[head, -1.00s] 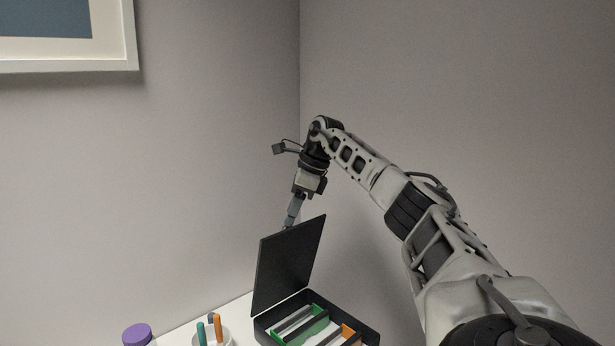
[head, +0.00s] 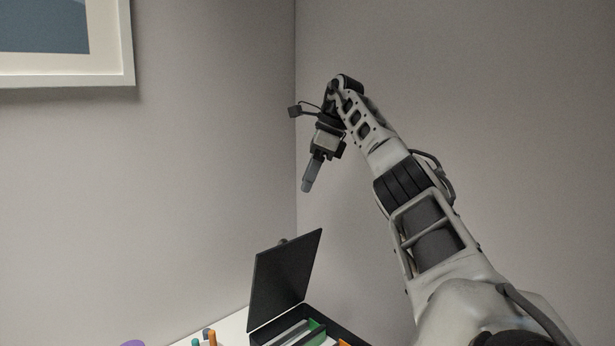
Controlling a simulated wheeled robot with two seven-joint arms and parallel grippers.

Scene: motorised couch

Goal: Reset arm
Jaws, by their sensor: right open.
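My right gripper (head: 308,184) hangs in the air above the black box, pointing down and a little left. It is apart from the box's lid and nothing shows held in it. The black box (head: 345,331) stands on a white table with its lid (head: 284,282) raised, tilted back. Green dividers and something orange show inside it; its lower part is cut off by the picture's bottom edge. My left gripper is not in view.
The white table (head: 228,329) shows at the bottom. Orange and teal pen-like items (head: 212,338) and a purple round top (head: 133,343) stand left of the box. Walls meet in a corner behind. A framed picture (head: 125,45) hangs upper left.

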